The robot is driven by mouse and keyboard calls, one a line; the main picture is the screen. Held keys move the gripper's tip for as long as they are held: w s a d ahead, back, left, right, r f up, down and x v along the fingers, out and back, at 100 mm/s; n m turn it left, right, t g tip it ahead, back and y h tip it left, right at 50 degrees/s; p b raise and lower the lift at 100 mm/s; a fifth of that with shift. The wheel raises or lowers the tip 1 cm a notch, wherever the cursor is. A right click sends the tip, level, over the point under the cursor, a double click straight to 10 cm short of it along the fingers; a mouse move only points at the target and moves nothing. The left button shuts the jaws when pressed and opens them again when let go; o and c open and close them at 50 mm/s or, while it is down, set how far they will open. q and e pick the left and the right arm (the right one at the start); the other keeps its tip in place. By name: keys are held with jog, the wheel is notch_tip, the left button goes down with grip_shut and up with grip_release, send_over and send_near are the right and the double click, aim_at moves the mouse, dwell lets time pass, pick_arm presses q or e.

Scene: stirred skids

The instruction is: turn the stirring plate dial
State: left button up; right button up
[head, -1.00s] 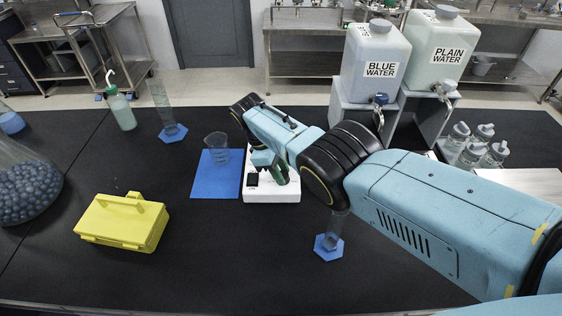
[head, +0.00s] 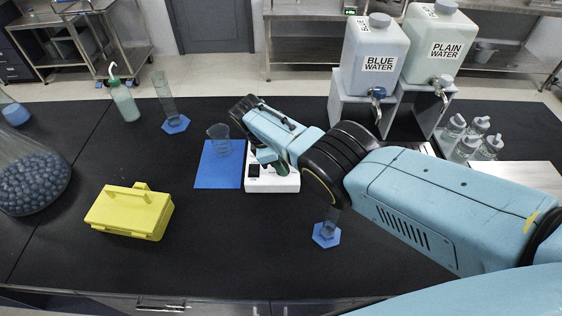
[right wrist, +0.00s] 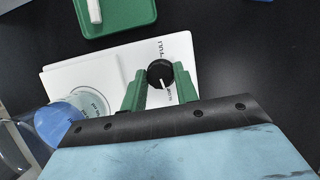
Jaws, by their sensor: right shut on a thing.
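The stirring plate (head: 283,183) is a white box on the black bench in the middle of the head view, partly hidden under my right arm. It also shows in the right wrist view (right wrist: 65,80). Its black dial (right wrist: 160,74) with a white pointer line sits between the green fingertips of my right gripper (right wrist: 160,82). The right gripper is shut on the dial, one finger on each side. In the head view the right gripper (head: 274,163) is over the plate's front, and the dial is hidden there. My left gripper is not in view.
A blue mat (head: 217,176) with a beaker (head: 220,139) lies left of the plate. A yellow case (head: 131,211) is front left. A cylinder on a blue foot (head: 327,233) stands front right under my arm. Water jugs (head: 374,62) stand behind. The front middle bench is clear.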

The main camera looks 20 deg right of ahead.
jog(key=o, duration=1)
jog(key=p+v, duration=0.2)
jog(key=v, duration=0.5)
notch_tip(320, 180, up, 6)
send_over(272, 171)
jog(key=a, duration=0.3)
jog(key=shift+w+d, duration=0.2)
jog(key=shift+w, duration=0.1)
jog(key=shift+f, duration=0.1)
